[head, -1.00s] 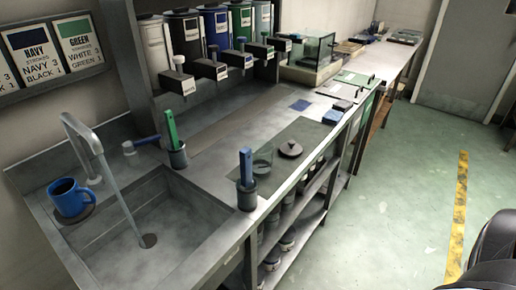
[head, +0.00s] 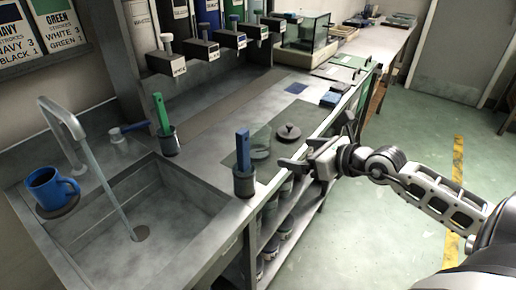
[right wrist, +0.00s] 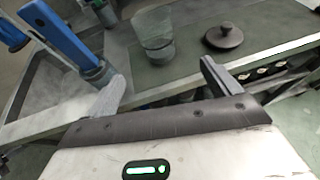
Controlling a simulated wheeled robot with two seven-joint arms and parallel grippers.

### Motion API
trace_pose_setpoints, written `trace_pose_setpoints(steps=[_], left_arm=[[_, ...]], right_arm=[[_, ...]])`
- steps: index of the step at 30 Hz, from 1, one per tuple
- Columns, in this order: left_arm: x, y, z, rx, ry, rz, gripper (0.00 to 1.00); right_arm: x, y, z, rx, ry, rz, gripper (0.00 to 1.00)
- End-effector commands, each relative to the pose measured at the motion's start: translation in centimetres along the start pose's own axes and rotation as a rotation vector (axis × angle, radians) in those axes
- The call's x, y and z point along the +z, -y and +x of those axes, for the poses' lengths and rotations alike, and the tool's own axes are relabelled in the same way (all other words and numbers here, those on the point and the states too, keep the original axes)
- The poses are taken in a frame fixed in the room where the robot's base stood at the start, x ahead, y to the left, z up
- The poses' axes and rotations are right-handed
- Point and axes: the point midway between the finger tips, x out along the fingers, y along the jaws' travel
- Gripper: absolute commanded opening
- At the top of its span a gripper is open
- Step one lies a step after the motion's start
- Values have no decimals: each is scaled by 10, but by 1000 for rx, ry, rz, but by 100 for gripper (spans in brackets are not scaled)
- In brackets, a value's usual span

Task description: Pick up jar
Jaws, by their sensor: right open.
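A clear glass jar (head: 260,143) stands upright and open on a dark green mat (head: 292,115) on the counter. It also shows in the right wrist view (right wrist: 155,38), beyond the gap between my fingers. Its dark round lid with a knob (head: 288,132) lies beside it on the mat. My right gripper (head: 318,142) is open and empty at the counter's front edge, to the right of the jar and apart from it. Its spread fingers (right wrist: 160,75) show in the right wrist view. My left gripper is out of view.
A holder with a blue-handled tool (head: 243,170) stands left of the jar, near the front edge. A green-handled tool (head: 161,115) stands behind it. A sink (head: 150,215) with a blue mug (head: 52,186) is at left. Shelves with jars (head: 275,225) lie under the counter.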

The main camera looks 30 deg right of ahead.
Motion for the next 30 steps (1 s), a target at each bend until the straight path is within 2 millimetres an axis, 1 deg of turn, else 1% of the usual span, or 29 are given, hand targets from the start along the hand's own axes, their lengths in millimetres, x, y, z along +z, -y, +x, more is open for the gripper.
trace_pose_setpoints(steps=[5,12,16,19,26,30], left_arm=[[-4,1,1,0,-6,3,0],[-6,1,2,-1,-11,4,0],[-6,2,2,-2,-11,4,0],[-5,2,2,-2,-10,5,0],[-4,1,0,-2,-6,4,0],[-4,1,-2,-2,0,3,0]], right_arm=[[3,2,23,-5,1,-14,89],[2,2,66,-6,3,-8,89],[2,1,88,-5,2,-7,89],[2,1,99,-4,2,-7,89],[3,0,113,-4,1,-8,89],[6,-4,134,-4,1,-7,89]])
